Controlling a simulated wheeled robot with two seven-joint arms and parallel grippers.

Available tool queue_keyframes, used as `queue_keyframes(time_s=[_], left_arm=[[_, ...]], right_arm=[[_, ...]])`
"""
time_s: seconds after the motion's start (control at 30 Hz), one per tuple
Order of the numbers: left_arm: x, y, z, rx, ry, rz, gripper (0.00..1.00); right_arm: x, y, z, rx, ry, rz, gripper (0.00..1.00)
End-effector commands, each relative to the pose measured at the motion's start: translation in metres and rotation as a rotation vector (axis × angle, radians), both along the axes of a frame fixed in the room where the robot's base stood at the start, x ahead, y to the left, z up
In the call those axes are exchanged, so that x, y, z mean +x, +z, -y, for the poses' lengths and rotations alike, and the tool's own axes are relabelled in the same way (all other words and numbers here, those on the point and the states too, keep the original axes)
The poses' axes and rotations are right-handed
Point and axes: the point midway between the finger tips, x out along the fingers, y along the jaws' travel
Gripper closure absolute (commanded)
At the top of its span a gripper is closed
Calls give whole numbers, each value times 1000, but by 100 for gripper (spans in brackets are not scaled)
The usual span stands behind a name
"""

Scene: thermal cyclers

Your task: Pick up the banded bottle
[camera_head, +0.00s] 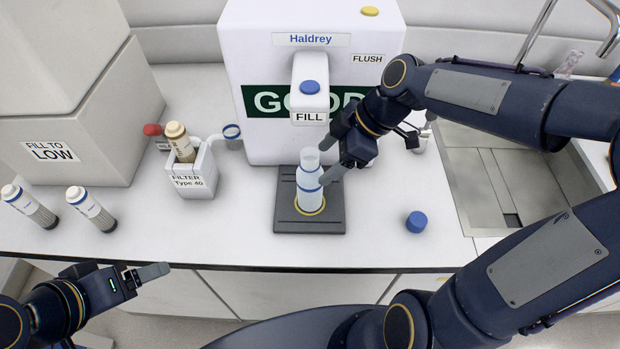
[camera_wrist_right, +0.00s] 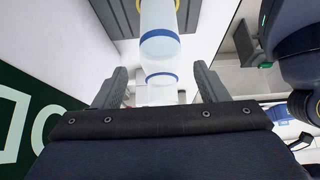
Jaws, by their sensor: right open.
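The banded bottle (camera_head: 310,190) is pale and translucent with blue bands. It stands upright and uncapped on the dark square pad under the FILL spout. My right gripper (camera_head: 326,164) is at the upper part of the bottle, coming from the right and behind. In the right wrist view the bottle (camera_wrist_right: 160,45) lies between the two open fingers (camera_wrist_right: 160,88), with a gap showing on each side. Contact cannot be told from the head view. My left gripper (camera_head: 150,273) is low at the left, in front of the counter edge, and its jaw state is unclear.
The white Haldrey dispenser (camera_head: 250,50) stands right behind the bottle. The dark pad (camera_head: 330,220) is under it. A blue cap (camera_head: 416,222) lies to the right, before a sink (camera_head: 480,180). A filter holder (camera_head: 190,178) and two loose filters (camera_head: 92,208) are at left.

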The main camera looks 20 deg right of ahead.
Motion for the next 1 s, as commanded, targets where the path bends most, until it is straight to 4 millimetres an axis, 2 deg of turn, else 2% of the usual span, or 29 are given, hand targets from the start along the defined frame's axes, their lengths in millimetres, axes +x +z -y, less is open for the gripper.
queue_keyframes(time_s=[0.13, 0.27, 0.3, 0.5, 0.73, 1.0], left_arm=[[0, 4, 0, 0, 0, 0, 25], [0, 10, 0, 0, 0, 0, 25], [0, 9, 0, 0, 0, 0, 25], [0, 10, 0, 0, 0, 0, 25], [0, 10, 0, 0, 0, 0, 25], [0, 10, 0, 0, 0, 0, 25]], right_arm=[[3, 1, -12, 1, 4, -2, 33], [8, 2, -33, 1, 7, -3, 33], [9, -7, -36, 1, 3, -6, 33], [12, -24, -46, 0, 0, -2, 33], [13, -26, -46, -1, -1, -1, 33], [13, -26, -46, -1, -1, -1, 68]])
